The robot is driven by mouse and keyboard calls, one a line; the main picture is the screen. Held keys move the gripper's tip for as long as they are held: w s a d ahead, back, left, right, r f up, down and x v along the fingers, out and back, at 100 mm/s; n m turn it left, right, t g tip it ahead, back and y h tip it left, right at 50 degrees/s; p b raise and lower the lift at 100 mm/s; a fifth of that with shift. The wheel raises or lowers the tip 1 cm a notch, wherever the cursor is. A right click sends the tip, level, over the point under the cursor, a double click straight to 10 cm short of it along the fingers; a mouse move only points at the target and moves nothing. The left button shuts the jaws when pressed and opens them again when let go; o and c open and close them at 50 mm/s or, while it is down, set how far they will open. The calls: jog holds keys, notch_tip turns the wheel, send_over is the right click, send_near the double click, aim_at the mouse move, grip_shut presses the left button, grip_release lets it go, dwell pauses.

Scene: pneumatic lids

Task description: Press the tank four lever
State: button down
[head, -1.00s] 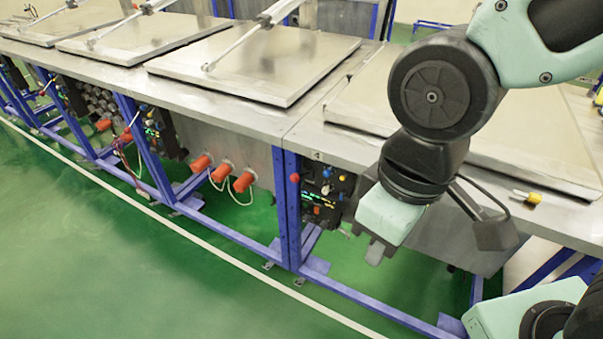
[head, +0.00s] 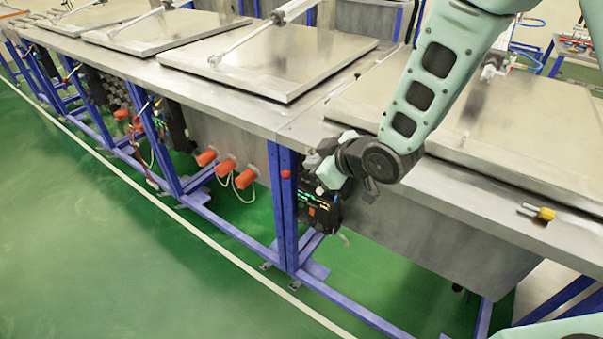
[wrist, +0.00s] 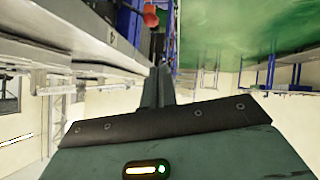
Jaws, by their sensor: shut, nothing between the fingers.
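The tank four control panel (head: 320,207) is a dark box with small lit controls under the table edge, beside a blue leg. My gripper (head: 330,172) is in front of its upper part and hides some of it, so I cannot pick out the lever. In the wrist view my gripper (wrist: 157,88) shows its two fingers together, shut and empty. A red knob (head: 286,174) is at the blue leg just left of the gripper; a red knob also shows beyond the fingertips in the wrist view (wrist: 150,18). I cannot tell whether the gripper touches anything.
The steel tabletop (head: 300,128) runs just above the gripper, and a blue leg (head: 283,215) stands close on its left. A flat lid (head: 500,130) lies on the right table. A yellow-handled item (head: 541,212) lies near its edge. The green floor (head: 120,250) in front is clear.

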jog(key=shift+w+d+f+y, duration=0.2)
jog(key=shift+w+f+y, duration=0.1)
jog(key=shift+w+f, duration=0.15)
jog(key=shift+w, duration=0.1)
jog(key=p, duration=0.4)
send_over(295, 173)
jog(key=s+a, duration=0.1)
jog(key=s, duration=0.4)
jog(key=shift+f, duration=4.4)
jog(key=shift+s+a+f, duration=0.1)
jog(key=shift+f, duration=0.05)
